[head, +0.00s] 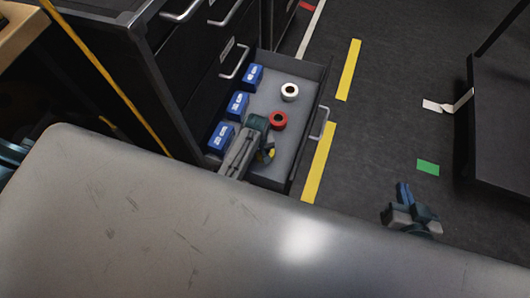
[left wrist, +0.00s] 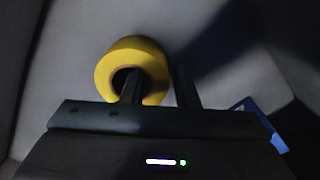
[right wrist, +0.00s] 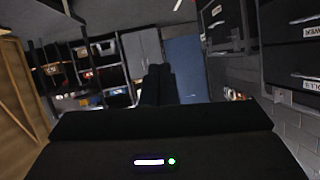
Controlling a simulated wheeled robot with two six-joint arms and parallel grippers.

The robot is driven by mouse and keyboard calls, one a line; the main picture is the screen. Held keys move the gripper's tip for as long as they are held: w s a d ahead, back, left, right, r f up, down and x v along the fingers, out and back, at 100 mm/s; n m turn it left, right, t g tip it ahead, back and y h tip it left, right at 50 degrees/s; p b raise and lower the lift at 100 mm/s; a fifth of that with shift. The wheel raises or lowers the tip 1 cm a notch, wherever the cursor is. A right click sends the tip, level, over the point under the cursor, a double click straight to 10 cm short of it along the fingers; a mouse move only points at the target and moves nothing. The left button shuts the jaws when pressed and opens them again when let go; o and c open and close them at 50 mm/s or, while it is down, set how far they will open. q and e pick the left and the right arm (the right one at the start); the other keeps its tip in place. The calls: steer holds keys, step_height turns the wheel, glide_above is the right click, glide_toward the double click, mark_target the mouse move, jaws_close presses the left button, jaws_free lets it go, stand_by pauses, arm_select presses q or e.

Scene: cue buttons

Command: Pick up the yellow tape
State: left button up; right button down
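The yellow tape (left wrist: 108,68) is a thick ring in the open drawer (head: 296,82). In the head view the yellow tape (head: 270,153) is mostly hidden behind my left gripper (head: 264,140). In the left wrist view my left gripper (left wrist: 158,88) is open. One finger overlaps the tape's hole and the other is just outside its right side, with the ring's wall between them. A small gap seems to show by the outer finger. My right gripper (head: 404,202) is over the floor beyond the table. In the right wrist view its fingers (right wrist: 158,84) are together and empty.
A red tape (head: 278,121) and a white tape (head: 289,92) lie farther back in the drawer. Several blue boxes (head: 237,105) line its left side. A grey table (head: 150,220) fills the foreground. The drawer's walls surround my left gripper.

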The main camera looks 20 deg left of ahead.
arm_select(q)
jaws_close()
steer(key=shift+r, duration=0.15)
